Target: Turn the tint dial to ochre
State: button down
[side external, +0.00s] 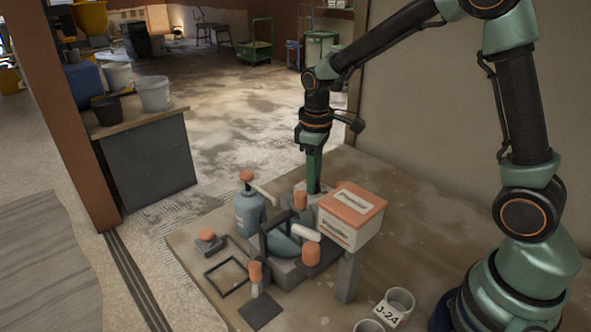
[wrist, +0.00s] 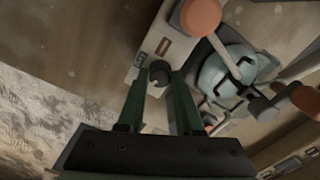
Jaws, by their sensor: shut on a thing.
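The tint dial (wrist: 160,72) is a small dark round knob on a pale plate (wrist: 150,40). The plate carries small coloured patches, one of them rust-brown (wrist: 183,51). My gripper (wrist: 160,80), with two dark green fingers, is shut on the dial, with a fingertip on each side of it. In the side view my gripper (side external: 314,190) points straight down behind the orange-and-white box, which hides part of the plate; the dial cannot be made out there. I cannot tell which patch the dial points to.
The orange-and-white box (side external: 352,212) on a grey post stands close to my gripper. A blue-grey pump bottle (side external: 250,212), a dark mixer-like frame (side external: 270,238) and orange-topped parts crowd the left. Cups (side external: 398,302) stand at the front. The bench's back right is clear.

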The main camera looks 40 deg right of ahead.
dwell(0.4)
jog(key=c, duration=0.6)
grip_release()
notch_tip(320, 180, up, 12)
jog(key=shift+r, duration=0.1)
jog(key=shift+s, duration=0.1)
jog(key=s+m+t, duration=0.1)
jog(key=s+t, duration=0.1)
jog(key=s, duration=0.2)
jog(key=s+m+t, duration=0.1)
jog(key=s+m, duration=0.1)
jog(key=s, duration=0.2)
jog(key=s+m+t, duration=0.2)
jog(key=s, duration=0.2)
jog(key=shift+s+d+r+t, duration=0.1)
jog(key=shift+s+r+t, duration=0.1)
jog(key=shift+r+t, duration=0.15)
